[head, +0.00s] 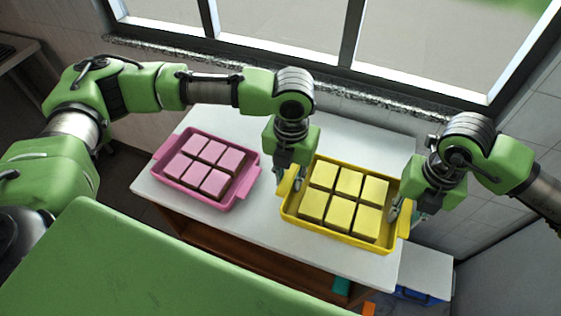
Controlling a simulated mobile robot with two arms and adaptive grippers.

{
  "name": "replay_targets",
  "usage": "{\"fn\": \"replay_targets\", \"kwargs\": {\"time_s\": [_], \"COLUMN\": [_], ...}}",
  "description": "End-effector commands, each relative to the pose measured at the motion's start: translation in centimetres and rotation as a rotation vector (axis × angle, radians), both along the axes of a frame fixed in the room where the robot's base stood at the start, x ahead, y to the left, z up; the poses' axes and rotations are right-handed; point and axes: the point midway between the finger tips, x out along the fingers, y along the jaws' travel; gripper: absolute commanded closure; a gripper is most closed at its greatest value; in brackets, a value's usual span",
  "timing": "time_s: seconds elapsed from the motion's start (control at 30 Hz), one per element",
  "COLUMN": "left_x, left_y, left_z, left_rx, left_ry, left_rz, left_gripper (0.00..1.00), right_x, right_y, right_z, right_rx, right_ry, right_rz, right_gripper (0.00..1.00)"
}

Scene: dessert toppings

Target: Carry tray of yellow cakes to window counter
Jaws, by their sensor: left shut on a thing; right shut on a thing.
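A yellow tray (318,231) with several yellow cakes (341,213) in two rows is at the right part of a white counter (240,236) below the window. My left gripper (290,184) is shut on the tray's left handle. My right gripper (398,212) is shut on the tray's right side, by the handle (404,224). The tray looks level. I cannot tell whether its underside touches the counter.
A pink tray (246,190) with several pink cakes (205,166) stands on the counter to the left. The window sill (200,54) and wall are behind. A lower white surface (426,270) and a blue item (418,296) are at the right.

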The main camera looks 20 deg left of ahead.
Motion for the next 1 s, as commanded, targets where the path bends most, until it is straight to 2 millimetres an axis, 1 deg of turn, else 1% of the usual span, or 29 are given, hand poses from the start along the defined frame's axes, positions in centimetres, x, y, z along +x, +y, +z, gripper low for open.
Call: {"fn": "replay_targets", "kwargs": {"time_s": [0.03,0.63,0.83,1.0], "left_x": [0.1,0.1,0.1,0.1], "left_y": [0.4,0.4,0.4,0.4], "left_z": [-1.2,-1.2,-1.9,-2.8], "left_rx": [0.010,0.010,0.010,0.010], "left_ry": [-0.001,-0.001,-0.001,-0.001], "left_rz": [0.004,0.004,0.004,0.004], "left_gripper": [1.00,1.00,1.00,1.00], "right_x": [0.1,0.1,0.1,0.1], "right_y": [-0.3,-0.3,-0.3,-0.3], "right_z": [-1.2,-1.2,-1.9,-2.7], "right_rx": [-0.009,-0.009,-0.009,-0.009], "right_ry": [-0.001,-0.001,-0.001,-0.001], "right_rz": [-0.004,-0.004,-0.004,-0.004], "right_gripper": [1.00,1.00,1.00,1.00]}}
